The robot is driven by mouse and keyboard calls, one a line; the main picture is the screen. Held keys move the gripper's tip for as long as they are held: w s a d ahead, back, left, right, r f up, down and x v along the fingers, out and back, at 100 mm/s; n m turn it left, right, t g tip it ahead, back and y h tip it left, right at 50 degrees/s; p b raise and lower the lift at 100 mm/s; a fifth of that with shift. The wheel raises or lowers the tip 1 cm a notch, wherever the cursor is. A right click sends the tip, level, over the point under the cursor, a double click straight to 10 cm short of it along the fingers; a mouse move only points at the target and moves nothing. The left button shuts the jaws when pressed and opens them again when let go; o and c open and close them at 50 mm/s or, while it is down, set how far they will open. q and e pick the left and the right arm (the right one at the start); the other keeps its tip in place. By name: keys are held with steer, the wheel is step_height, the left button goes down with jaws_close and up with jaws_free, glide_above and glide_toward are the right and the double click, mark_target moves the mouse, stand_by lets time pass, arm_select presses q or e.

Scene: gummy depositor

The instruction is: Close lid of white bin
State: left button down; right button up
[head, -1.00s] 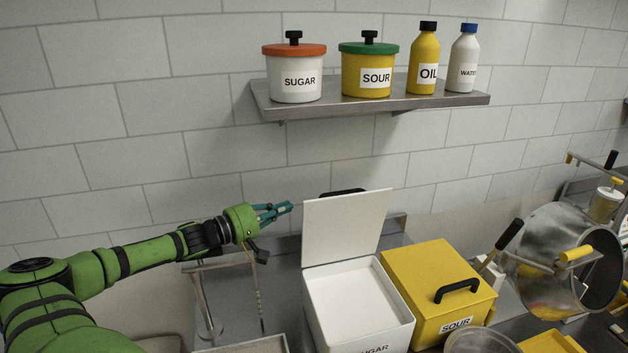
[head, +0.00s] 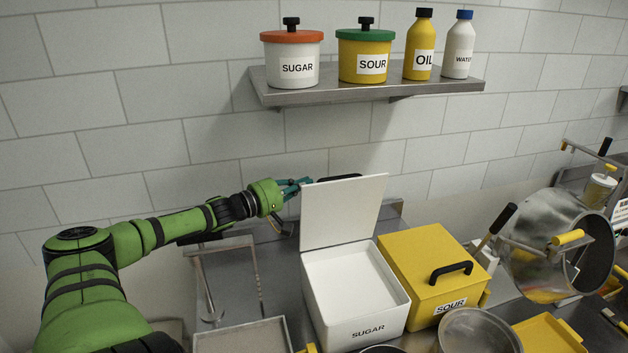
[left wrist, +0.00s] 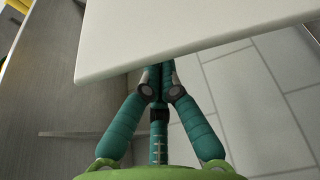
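The white bin (head: 352,308), labelled SUGAR, stands on the counter. Its white lid (head: 342,212) is raised, tilted slightly back along the rear edge, with its black handle (head: 338,177) on the far side. My left gripper (head: 308,182) is at the lid's upper left edge, its fingertips partly behind it. In the left wrist view, the lid (left wrist: 190,35) covers the top of the picture. The teal fingers (left wrist: 162,72) come together at its edge, with the tips partly hidden; they look shut with nothing seen between them. I cannot tell whether they touch the lid. My right gripper is out of view.
A yellow SOUR bin (head: 425,265) with its lid on stands close to the right of the white bin. A metal drum (head: 545,245) is further right. A wall shelf (head: 365,92) with jars and bottles is above. A metal frame (head: 228,250) stands left of the bin.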

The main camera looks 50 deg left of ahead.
arm_select(q)
steer(key=shift+w+d, duration=0.2)
steer(key=shift+w, duration=1.65)
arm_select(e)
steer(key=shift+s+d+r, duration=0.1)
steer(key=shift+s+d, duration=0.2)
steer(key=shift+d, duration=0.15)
